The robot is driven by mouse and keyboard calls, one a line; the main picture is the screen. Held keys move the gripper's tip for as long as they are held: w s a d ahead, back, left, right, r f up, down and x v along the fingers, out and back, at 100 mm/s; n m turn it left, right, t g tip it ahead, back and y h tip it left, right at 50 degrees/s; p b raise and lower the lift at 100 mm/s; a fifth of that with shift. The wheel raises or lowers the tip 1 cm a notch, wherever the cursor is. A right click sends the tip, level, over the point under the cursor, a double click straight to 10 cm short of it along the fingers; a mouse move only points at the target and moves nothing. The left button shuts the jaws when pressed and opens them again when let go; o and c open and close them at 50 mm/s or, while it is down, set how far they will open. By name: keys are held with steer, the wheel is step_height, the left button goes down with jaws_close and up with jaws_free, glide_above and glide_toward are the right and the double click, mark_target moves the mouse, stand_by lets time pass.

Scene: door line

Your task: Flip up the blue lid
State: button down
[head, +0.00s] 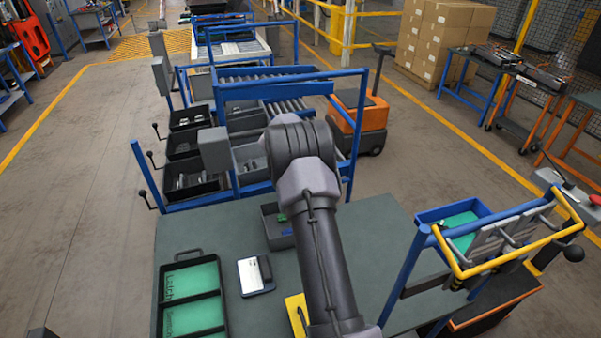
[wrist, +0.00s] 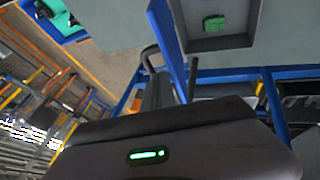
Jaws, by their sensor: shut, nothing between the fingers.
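My gripper (wrist: 168,84) shows in the wrist view above its dark housing with a green light. It is shut and holds nothing. In the head view my arm hides it. A blue flat strip (wrist: 168,38) slants beside an open grey bin (wrist: 226,44) in the wrist view, just beyond my gripper; I cannot tell whether it is the blue lid or a frame bar. A green block (wrist: 214,23) lies in that bin. In the head view the grey bin (head: 269,212) stands on the bench, partly behind my arm. No contact with a lid is visible.
The green-grey bench (head: 210,225) carries a black tray with green inserts (head: 163,318), a white device (head: 247,276) and a yellow piece (head: 293,308). Blue posts and a roller conveyor (head: 290,108) stand beyond. A blue bin (head: 478,209) and yellow-railed rack (head: 505,262) are at right.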

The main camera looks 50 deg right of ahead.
steer(key=s+d+b, duration=0.2)
steer(key=s+d, duration=0.1)
steer(key=d, duration=0.2)
steer(key=shift+d, duration=0.15)
stand_by(0.3)
step_height(320, 180, up, 9)
steer(key=s+a+p, duration=0.2)
steer(key=a+p, duration=0.1)
steer(key=shift+s+p, duration=0.15)
steer(key=shift+p, duration=0.15)
